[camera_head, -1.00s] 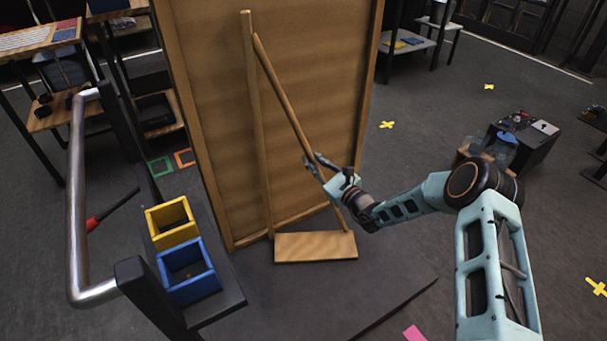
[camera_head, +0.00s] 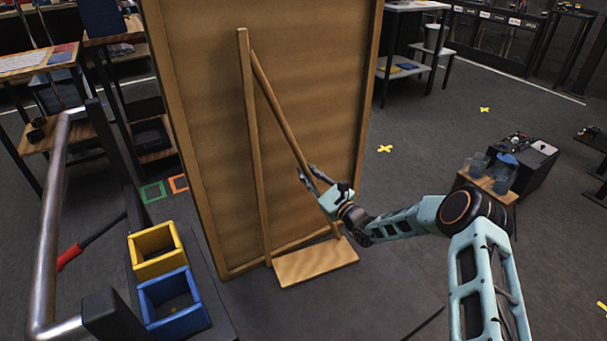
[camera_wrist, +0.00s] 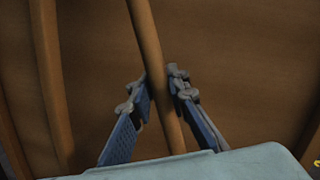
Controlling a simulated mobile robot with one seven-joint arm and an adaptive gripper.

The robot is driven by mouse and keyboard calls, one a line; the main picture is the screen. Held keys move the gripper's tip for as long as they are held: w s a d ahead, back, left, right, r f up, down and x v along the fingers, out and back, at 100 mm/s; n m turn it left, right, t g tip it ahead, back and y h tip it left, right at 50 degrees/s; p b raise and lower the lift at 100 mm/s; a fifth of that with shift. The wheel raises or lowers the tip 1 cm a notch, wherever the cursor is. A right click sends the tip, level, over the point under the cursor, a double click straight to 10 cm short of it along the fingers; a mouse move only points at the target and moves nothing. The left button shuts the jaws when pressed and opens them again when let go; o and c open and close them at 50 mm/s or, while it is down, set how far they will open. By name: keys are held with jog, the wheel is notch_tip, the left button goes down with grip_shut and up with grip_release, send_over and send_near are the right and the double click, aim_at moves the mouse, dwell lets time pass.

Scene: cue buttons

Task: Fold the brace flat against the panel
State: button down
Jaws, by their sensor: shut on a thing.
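The wooden panel (camera_head: 310,75) stands upright in the head view. A vertical post (camera_head: 253,150) runs up its face. The brace (camera_head: 278,103), a round wooden bar, slants from near the post's top down to the right, apart from the post lower down. Its lower end is near a flat wooden board (camera_head: 315,264) at the panel's foot. My gripper (camera_head: 308,174) is shut on the brace's lower half. In the wrist view the brace (camera_wrist: 146,40) passes between my gripper's fingers (camera_wrist: 160,85), one on each side. The arm partly hides the brace's lower end.
A metal rail (camera_head: 52,220), a yellow bin (camera_head: 155,262) and a blue bin (camera_head: 176,318) are at the left. A low dark unit with a wooden front (camera_head: 485,184) stands at the right.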

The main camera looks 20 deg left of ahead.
jog(key=shift+w+d+r, duration=0.2)
jog(key=shift+w+d, duration=0.05)
jog(key=shift+w, duration=0.05)
jog(key=c, duration=2)
grip_release()
jog(key=shift+o, duration=0.8)
jog(key=shift+f, duration=0.1)
jog(key=shift+s, duration=0.15)
jog(key=v, duration=1.2)
